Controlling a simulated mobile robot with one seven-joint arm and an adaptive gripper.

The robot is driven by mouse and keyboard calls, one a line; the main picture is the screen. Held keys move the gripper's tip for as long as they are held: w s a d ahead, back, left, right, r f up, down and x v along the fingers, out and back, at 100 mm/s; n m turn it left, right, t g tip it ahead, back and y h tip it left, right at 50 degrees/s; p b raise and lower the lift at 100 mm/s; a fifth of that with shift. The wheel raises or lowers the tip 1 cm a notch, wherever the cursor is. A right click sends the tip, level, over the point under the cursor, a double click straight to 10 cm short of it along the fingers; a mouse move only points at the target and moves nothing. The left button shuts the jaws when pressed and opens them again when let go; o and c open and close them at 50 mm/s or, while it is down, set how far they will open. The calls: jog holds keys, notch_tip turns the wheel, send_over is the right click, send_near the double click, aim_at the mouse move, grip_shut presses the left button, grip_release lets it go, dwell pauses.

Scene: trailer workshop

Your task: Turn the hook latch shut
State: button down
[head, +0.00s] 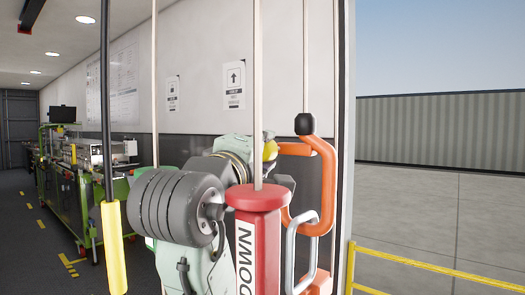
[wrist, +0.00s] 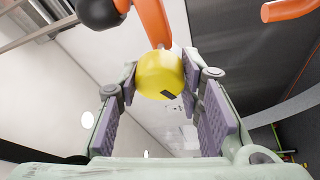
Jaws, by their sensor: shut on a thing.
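The hook latch shows in the head view as an orange bent bar (head: 326,175) on the wall by the doorway edge. A yellow knob (head: 270,150) is at its left, and the knob fills the middle of the wrist view (wrist: 160,75), with an orange arm (wrist: 153,22) running up from it. My gripper (wrist: 160,84) is closed around the knob, one purple-grey pad on each side. In the head view my arm and a red post hide most of the gripper. Whether the hook is engaged cannot be told.
A yellow-handled hanging rod (head: 112,245) is at left. A black ball (head: 305,123) sits above the orange bar. A grey metal handle (head: 291,250) is below it. Yellow rail (head: 430,265) and open ground lie outside at right.

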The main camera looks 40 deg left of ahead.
jog(key=c, duration=1.1)
grip_release()
jog(key=shift+r, duration=0.1)
